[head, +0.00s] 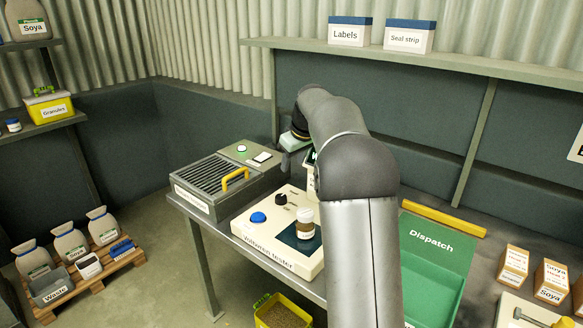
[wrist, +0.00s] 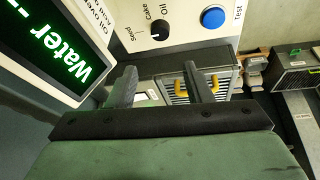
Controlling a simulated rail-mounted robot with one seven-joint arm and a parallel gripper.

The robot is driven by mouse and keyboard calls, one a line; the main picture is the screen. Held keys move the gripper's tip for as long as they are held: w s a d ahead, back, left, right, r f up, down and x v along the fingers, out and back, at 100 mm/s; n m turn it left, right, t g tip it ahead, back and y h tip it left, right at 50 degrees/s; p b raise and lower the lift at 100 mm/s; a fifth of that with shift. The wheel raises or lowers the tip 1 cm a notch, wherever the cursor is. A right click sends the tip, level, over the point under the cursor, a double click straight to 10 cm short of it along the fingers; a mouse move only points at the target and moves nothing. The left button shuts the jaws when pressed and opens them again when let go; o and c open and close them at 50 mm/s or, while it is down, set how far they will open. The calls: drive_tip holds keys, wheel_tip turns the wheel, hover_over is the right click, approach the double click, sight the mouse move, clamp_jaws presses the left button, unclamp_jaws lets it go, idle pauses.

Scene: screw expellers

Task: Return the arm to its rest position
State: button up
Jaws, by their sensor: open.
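My grey arm rises from the bottom of the head view and bends at the elbow over the bench. Its end hangs beyond the tester, and my gripper (head: 288,143) is small and partly hidden there by the arm. In the wrist view my gripper (wrist: 159,69) shows two dark fingers spread apart. I see nothing held between them. Beyond the fingers are the tester's panel and a grilled unit.
The tester (head: 262,232) has a blue button, a black knob and a dark-lidded or pale-lidded jar (head: 305,223) on its pad. A grilled unit (head: 213,183) with a yellow handle stands left. A green Dispatch tray (head: 437,255) and cartons (head: 552,280) are right. A shelf (head: 480,64) runs behind.

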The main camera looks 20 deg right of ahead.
idle(0.4)
drive_tip(key=s+a+m+g+p, duration=0.1)
drive_tip(key=s+a, duration=0.6)
drive_tip(key=s, duration=0.3)
drive_tip(key=s+a+m+g+p, duration=0.1)
drive_tip(key=s+a+p, duration=0.1)
drive_tip(key=s+a, duration=0.65)
drive_tip(key=s+a+f+g, duration=0.1)
drive_tip(key=s+f, duration=0.3)
drive_tip(key=s, duration=0.7)
drive_tip(key=s+a+f+m+g+p, duration=0.1)
drive_tip(key=s+f, duration=0.3)
drive_tip(key=s, duration=0.7)
drive_tip(key=shift+s+a+h, duration=0.3)
drive_tip(key=shift+a, duration=0.2)
